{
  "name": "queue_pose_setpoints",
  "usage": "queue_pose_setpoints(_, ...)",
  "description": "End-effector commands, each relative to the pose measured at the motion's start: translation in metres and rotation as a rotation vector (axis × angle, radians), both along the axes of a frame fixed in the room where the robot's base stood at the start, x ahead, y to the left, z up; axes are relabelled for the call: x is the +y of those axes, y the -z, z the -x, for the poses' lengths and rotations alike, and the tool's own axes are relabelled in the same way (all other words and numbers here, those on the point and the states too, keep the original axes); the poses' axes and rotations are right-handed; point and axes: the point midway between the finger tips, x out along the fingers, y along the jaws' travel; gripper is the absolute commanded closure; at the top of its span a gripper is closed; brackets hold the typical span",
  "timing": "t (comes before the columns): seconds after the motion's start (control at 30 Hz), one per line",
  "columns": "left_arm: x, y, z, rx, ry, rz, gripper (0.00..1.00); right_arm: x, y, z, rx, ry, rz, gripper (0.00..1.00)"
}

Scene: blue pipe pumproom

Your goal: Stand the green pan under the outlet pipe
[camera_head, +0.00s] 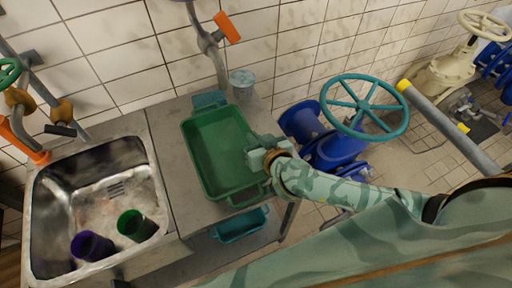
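The green pan (213,160) is a deep rectangular pan, upright and apparently empty, over the grey bench right of the sink. I cannot tell whether it rests on the bench. The outlet pipe (207,41), a grey pipe with an orange lever (227,28), comes down the wall behind the pan; its lower end is near the pan's far side. My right gripper (254,151) is at the pan's right rim, apparently touching it. Its fingertips are small and partly merge with the rim, so its grip is unclear. My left gripper is not in view.
A steel sink (160,183) at left holds a purple cup (91,246) and a green cup (135,226). A grey-blue cup (242,80) stands behind the pan. A teal container (241,226) lies below the bench's front. A blue valve with a teal handwheel (365,107) stands right.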

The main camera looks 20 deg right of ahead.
Motion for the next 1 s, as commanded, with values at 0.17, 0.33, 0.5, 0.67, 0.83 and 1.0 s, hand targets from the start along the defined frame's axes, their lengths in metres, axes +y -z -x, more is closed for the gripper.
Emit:
queue_pose_setpoints(0.17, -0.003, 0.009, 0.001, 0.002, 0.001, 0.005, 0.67, -0.008, 0.014, -0.009, -0.002, 0.0, -0.002, 1.0)
queue_pose_setpoints(0.33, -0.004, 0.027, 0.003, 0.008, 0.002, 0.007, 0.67, -0.012, 0.043, -0.013, 0.002, 0.001, -0.006, 1.0)
queue_pose_setpoints(0.5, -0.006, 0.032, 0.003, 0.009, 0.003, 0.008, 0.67, -0.013, 0.052, -0.014, -0.003, -0.001, -0.003, 1.0)
queue_pose_setpoints(0.67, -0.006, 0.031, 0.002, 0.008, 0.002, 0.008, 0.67, -0.013, 0.05, -0.014, -0.004, -0.001, -0.002, 1.0)
queue_pose_setpoints(0.83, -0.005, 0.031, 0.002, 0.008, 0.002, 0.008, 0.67, -0.013, 0.054, -0.013, -0.001, -0.001, 0.0, 0.95)
queue_pose_setpoints(1.0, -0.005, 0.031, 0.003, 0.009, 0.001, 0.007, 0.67, -0.013, 0.053, -0.013, -0.001, 0.0, -0.001, 0.76)
